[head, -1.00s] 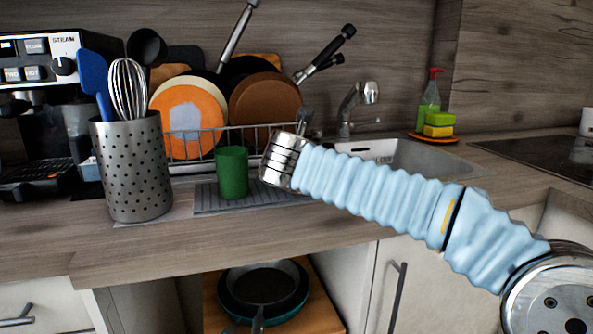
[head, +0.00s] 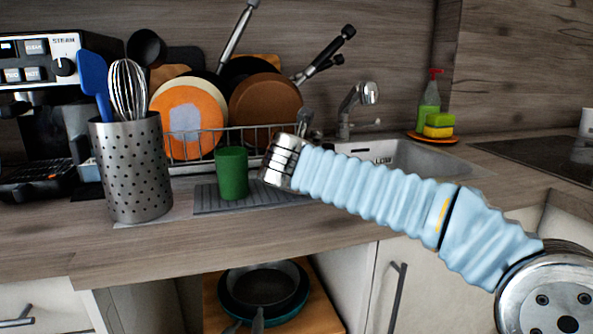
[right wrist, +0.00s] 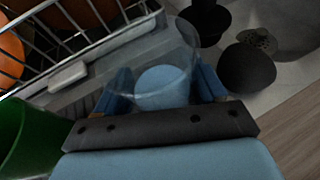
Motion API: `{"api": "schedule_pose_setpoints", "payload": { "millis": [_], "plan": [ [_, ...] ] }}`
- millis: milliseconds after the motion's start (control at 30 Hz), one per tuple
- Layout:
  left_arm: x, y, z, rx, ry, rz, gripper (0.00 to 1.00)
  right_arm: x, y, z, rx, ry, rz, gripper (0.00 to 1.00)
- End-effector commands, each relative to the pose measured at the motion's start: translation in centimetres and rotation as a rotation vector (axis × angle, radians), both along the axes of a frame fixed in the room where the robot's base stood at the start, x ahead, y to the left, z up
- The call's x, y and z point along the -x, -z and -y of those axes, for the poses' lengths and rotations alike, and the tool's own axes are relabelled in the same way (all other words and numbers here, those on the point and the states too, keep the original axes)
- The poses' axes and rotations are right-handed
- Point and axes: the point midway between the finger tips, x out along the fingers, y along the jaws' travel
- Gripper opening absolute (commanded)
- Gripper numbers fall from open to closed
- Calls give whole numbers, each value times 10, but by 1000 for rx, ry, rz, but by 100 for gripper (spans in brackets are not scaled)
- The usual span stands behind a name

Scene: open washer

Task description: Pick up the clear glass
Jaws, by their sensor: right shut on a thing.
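The clear glass (right wrist: 176,58) is in the right wrist view, between the blue fingers of my right gripper (right wrist: 163,86). The fingers are shut on its sides, one on each side. In the head view my right arm reaches in from the right to the drying mat, and its own wrist hides the fingers and the glass. I cannot tell whether the glass base touches the mat. My left gripper is in neither view.
A green cup (head: 232,173) stands just left of my right wrist, on the grey drying mat (head: 212,200). A dish rack (head: 250,137) with plates and pans is behind. The sink (head: 400,158) lies right. A perforated utensil holder (head: 132,170) stands left.

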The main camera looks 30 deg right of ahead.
Motion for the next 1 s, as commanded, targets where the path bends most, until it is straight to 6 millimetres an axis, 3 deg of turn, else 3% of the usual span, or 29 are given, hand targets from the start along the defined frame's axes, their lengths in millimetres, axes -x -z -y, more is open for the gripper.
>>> {"api": "schedule_pose_setpoints", "payload": {
  "millis": [167,267,500,800,1000],
  "plan": [
    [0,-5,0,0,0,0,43,0,-15,0,0,0,4,30],
    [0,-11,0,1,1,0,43,0,-36,0,-1,0,4,30],
    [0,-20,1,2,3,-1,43,50,-94,-4,-3,0,8,30],
    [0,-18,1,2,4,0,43,120,-122,-11,0,-1,4,30],
    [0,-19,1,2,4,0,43,138,-129,-13,-1,0,2,30]
  ]
}}
